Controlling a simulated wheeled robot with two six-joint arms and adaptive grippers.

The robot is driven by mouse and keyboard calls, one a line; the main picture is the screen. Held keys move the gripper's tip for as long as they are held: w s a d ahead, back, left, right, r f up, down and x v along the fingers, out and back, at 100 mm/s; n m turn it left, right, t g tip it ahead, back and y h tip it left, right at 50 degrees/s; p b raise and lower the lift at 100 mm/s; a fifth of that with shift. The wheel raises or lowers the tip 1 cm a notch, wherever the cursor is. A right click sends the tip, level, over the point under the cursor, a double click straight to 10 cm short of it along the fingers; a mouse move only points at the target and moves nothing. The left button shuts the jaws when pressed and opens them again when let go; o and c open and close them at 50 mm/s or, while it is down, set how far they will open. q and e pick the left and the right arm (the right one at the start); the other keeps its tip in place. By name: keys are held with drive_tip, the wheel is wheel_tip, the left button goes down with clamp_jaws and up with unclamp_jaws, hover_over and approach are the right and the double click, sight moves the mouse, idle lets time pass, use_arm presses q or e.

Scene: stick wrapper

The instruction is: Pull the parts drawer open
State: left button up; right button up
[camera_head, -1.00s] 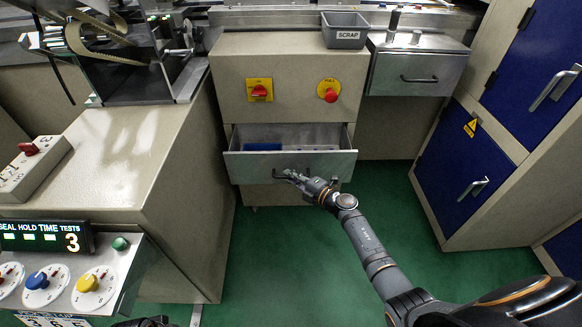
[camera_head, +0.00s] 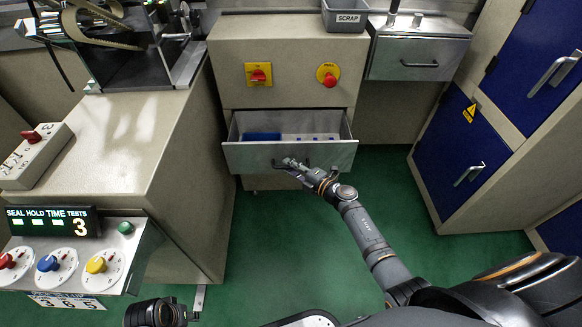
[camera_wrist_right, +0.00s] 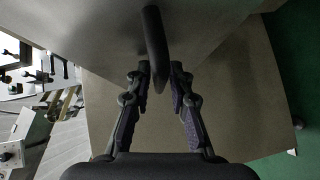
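The parts drawer (camera_head: 290,157) is a grey metal drawer in the beige cabinet (camera_head: 290,50), standing well out from its front. My right gripper (camera_head: 285,163) is at the dark handle on the drawer front.
A beige machine with a dial panel (camera_head: 75,265) stands at the left. A closed metal drawer (camera_head: 418,58) and a scrap bin (camera_head: 344,17) are at upper right. Blue cabinet doors (camera_head: 460,155) stand at the right. The green floor (camera_head: 270,240) before the drawer is clear.

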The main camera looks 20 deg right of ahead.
drive_tip(key=v, duration=1.2)
drive_tip(key=shift+s, duration=0.1)
